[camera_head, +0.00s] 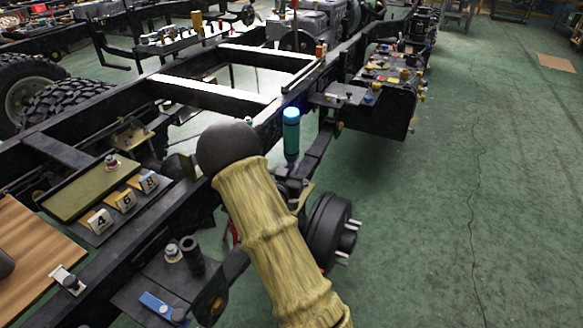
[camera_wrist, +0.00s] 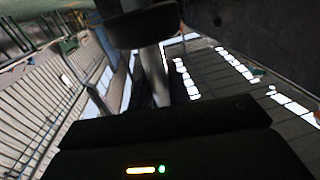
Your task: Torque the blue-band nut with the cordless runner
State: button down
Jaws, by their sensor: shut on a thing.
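In the wrist view, my gripper (camera_wrist: 150,110) is shut on a dark thing (camera_wrist: 140,28), seen end-on at the top of the picture. I cannot tell for certain that it is the cordless runner. In the head view my gripper is hidden behind my own sleeved arm, and no runner can be made out. A blue strip (camera_head: 158,308) lies on a dark bracket plate at the lower left, with a small dark fastener (camera_head: 179,315) at its end. A light nut or bolt (camera_head: 172,252) stands on the same bracket. I cannot tell which is the blue-band nut.
Number cards 4 (camera_head: 100,220), 6 (camera_head: 126,201) and 8 (camera_head: 149,182) stand on a dark tray left of the bracket. A black cylinder (camera_head: 192,256) rises beside the nut. A teal cylinder (camera_head: 291,140) stands behind my arm. Green floor (camera_head: 480,180) is clear at right.

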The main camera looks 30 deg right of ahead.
aim_at(290, 161)
jog(key=shift+f, duration=0.1)
jog(key=shift+r+p, duration=1)
jog(key=shift+r, duration=0.65)
